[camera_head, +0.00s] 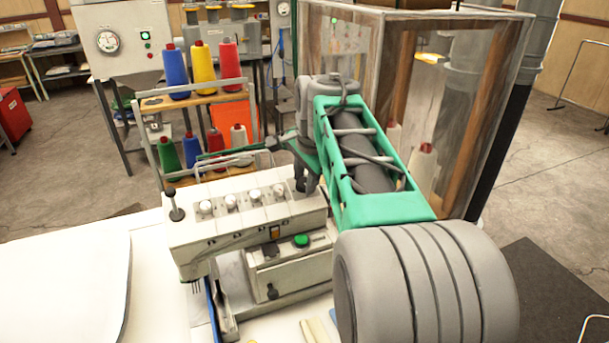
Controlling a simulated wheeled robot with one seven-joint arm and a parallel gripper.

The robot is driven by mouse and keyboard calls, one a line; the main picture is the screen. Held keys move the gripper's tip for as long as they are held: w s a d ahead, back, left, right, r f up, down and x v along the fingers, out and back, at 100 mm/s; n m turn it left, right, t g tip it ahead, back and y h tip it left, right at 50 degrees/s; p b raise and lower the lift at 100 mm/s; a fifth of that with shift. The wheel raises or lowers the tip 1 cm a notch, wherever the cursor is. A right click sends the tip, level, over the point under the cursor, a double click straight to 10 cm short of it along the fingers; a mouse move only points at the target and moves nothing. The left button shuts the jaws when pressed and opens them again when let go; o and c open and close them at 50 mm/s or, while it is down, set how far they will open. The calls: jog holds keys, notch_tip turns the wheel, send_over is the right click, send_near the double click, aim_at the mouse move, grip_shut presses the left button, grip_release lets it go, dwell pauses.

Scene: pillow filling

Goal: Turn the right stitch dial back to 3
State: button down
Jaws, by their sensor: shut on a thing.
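The sewing machine head (245,222) is a cream box with a row of several pale round dials along its top, such as the leftmost dial (206,207). My gripper (306,188) points down at the right end of this row. Its dark fingers are shut on the right stitch dial, which they mostly hide. The dial's number and pointer are too small and covered to read.
A black-knobbed lever (175,205) stands at the panel's left end. A green button (301,240) is on the machine's front. Thread cones, such as a yellow cone (203,66), stand on a rack behind. A clear-walled cabinet (450,100) rises behind my arm. White fabric (60,280) lies left.

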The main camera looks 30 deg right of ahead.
jog(key=shift+m, duration=0.6)
jog(key=c, duration=1)
grip_release()
jog(key=shift+c, duration=0.2)
jog(key=v, duration=0.7)
jog(key=shift+s+r, duration=0.15)
jog(key=shift+r, duration=0.2)
jog(key=shift+a, duration=0.1)
